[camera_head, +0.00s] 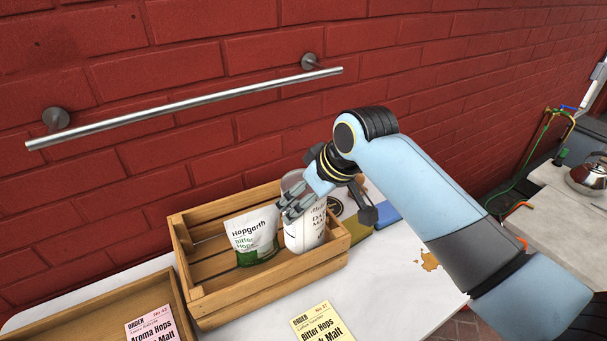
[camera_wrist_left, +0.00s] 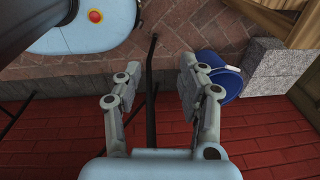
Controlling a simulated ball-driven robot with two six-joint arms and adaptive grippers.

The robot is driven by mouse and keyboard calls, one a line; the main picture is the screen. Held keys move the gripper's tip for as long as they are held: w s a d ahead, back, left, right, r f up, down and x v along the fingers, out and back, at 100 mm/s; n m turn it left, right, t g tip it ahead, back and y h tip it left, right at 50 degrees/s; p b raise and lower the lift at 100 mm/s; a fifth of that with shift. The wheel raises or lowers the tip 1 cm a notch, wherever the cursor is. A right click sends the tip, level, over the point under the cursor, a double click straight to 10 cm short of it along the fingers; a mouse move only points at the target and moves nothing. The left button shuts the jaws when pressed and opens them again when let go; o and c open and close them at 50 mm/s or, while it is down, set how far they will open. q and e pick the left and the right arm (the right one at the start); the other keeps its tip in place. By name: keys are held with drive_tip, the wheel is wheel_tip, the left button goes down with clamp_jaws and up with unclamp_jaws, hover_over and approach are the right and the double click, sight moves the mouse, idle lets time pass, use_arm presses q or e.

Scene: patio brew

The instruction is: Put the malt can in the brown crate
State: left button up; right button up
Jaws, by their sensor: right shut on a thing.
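The malt can (camera_head: 312,233), white with dark lettering partly reading "Malt", is upright inside the wooden brown crate (camera_head: 270,288), at its right end. My right gripper (camera_head: 296,203) is shut on the can near its top and covers part of its lid and label. I cannot tell whether the can's base touches the crate floor, as the front wall hides it. My left gripper (camera_wrist_left: 158,72) shows in the left wrist view, open and empty, over paving and away from the crate.
A white-and-green Hopgarth hops bag (camera_head: 252,236) stands in the crate left of the can. A second wooden tray (camera_head: 95,312) is at lower left. A yellow order card (camera_head: 322,325) lies in front. A metal rail (camera_head: 190,103) crosses the brick wall behind.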

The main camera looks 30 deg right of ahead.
use_arm(q)
drive_tip(key=shift+w+a, duration=0.15)
drive_tip(key=shift+w, duration=0.25)
use_arm(e)
drive_tip(key=shift+w+f, duration=0.2)
drive_tip(key=shift+f, duration=3.6)
drive_tip(key=o, duration=1.5)
drive_tip(key=shift+s+f, duration=0.25)
use_arm(q)
drive_tip(key=shift+r, duration=0.25)
use_arm(e)
drive_tip(key=v, duration=1.2)
drive_tip(key=shift+r, duration=0.1)
